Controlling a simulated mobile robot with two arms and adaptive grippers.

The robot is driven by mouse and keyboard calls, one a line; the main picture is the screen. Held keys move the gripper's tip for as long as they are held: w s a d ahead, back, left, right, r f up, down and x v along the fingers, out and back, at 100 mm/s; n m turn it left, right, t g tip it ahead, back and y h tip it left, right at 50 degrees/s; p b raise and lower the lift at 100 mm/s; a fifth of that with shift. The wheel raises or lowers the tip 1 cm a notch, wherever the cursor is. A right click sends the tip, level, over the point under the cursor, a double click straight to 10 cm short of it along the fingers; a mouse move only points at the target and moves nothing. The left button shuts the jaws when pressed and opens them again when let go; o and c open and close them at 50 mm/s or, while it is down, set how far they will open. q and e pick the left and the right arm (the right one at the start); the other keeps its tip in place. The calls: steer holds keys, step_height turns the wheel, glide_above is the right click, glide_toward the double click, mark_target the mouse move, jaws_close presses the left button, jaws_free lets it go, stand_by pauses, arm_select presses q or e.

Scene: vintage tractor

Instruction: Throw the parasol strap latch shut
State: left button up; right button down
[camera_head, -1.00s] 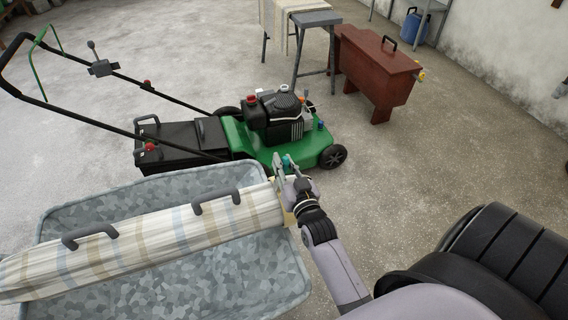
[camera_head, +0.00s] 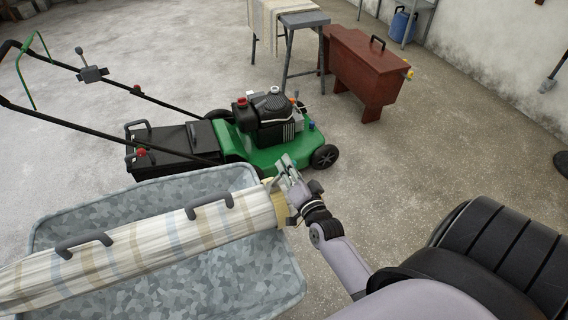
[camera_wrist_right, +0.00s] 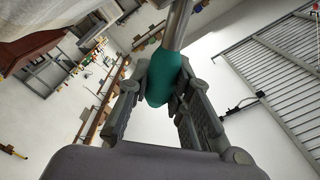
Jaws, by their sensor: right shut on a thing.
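The striped, folded parasol (camera_head: 150,238) lies slantwise across a grey mottled tub, with a pale yellow band (camera_head: 280,207) at its right end. My right gripper (camera_head: 282,172) is at that end. In the right wrist view my right gripper (camera_wrist_right: 163,85) is shut on the teal grip (camera_wrist_right: 162,78) of a grey metal lever (camera_wrist_right: 178,22), which I take to be the strap latch's. The fingers touch the grip on both sides. In the head view the gripper hides most of the latch, so I cannot tell its exact position. My left gripper is not in view.
The grey mottled tub (camera_head: 285,272) is below the parasol, which has two dark handles. A green lawn mower (camera_head: 265,135) stands just beyond the gripper. A red-brown chest (camera_head: 365,75) and a grey trestle table (camera_head: 305,19) stand farther back.

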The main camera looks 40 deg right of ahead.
steer(key=f+m, duration=0.1)
steer(key=d+f+m+b, duration=0.1)
steer(key=m, duration=0.1)
steer(key=shift+s+d+m, duration=0.15)
steer(key=shift+s+m, duration=0.05)
steer(key=shift+m, duration=0.1)
steer(key=shift+d+f+m+b, duration=0.25)
steer(key=shift+f+m+b, duration=0.5)
steer(key=shift+m, duration=0.45)
steer(key=shift+f+m+b, duration=0.4)
steer(key=shift+m+b, duration=0.25)
steer(key=shift+m, duration=0.45)
steer(key=shift+f, duration=0.1)
steer(key=c, duration=1.4)
jaws_free()
steer(key=shift+s, duration=0.1)
